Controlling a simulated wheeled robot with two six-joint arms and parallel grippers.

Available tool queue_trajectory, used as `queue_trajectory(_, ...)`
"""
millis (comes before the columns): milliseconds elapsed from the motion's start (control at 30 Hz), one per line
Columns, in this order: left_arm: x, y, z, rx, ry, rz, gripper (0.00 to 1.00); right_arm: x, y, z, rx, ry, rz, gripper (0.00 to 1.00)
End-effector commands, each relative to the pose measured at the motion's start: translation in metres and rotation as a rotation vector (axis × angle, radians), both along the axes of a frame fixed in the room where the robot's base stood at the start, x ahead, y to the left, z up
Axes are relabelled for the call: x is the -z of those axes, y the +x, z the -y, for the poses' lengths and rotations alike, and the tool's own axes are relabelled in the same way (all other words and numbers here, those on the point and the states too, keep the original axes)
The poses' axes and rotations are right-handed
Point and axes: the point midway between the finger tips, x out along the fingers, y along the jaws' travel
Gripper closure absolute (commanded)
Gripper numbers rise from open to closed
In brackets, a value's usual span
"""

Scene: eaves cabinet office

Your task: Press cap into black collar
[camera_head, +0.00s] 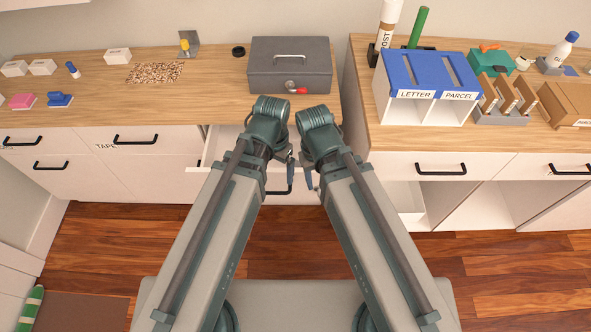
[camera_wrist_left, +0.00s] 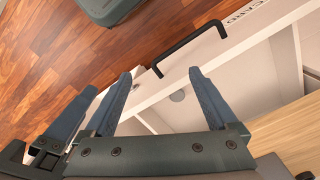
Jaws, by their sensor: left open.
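A small black ring (camera_head: 238,51) lies on the left counter beside the grey cash box; it looks like the black collar. I cannot surely identify the cap. My left gripper (camera_head: 290,158) hangs over the open drawer, well below and right of the ring; its parted, empty fingers show in the left wrist view (camera_wrist_left: 160,75).
The open drawer (camera_head: 210,160) has a black handle (camera_wrist_left: 190,45). A grey cash box (camera_head: 262,72) stands on the left counter, with several small boxes, stamps and a speckled mat (camera_head: 155,72). A blue-topped sorter (camera_head: 425,72) and a tall tube (camera_head: 390,20) stand on the right counter.

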Motion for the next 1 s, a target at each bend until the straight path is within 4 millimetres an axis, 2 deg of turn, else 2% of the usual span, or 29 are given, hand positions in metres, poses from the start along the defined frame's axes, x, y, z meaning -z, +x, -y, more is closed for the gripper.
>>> queue_trajectory(33, 0.023, 0.024, 0.001, 0.078, -0.049, 0.003, 0.02, 0.023, 0.0, 0.0, 0.0, 0.0, 0.0, 0.5)
queue_trajectory(133, 0.045, 0.059, 0.002, 0.275, -0.155, 0.032, 0.02, 0.047, 0.0, 0.0, 0.0, 0.0, 0.0, 0.5)
queue_trajectory(300, 0.065, 0.108, -0.003, 0.558, -0.288, 0.128, 0.02, 0.074, 0.0, 0.0, -0.001, 0.0, 0.0, 0.5)
queue_trajectory(433, 0.074, 0.133, -0.008, 0.706, -0.341, 0.203, 0.02, 0.088, 0.0, 0.0, -0.001, 0.0, 0.0, 0.5)
queue_trajectory(600, 0.086, 0.149, -0.013, 0.81, -0.372, 0.263, 0.02, 0.104, 0.0, 0.0, -0.001, 0.0, 0.0, 0.5)
queue_trajectory(867, 0.086, 0.152, -0.014, 0.834, -0.376, 0.277, 0.02, 0.106, 0.0, 0.0, -0.001, 0.0, 0.0, 0.5)
queue_trajectory(1000, 0.094, 0.152, -0.012, 0.835, -0.376, 0.277, 0.02, 0.113, 0.0, 0.0, -0.001, 0.0, 0.0, 0.5)
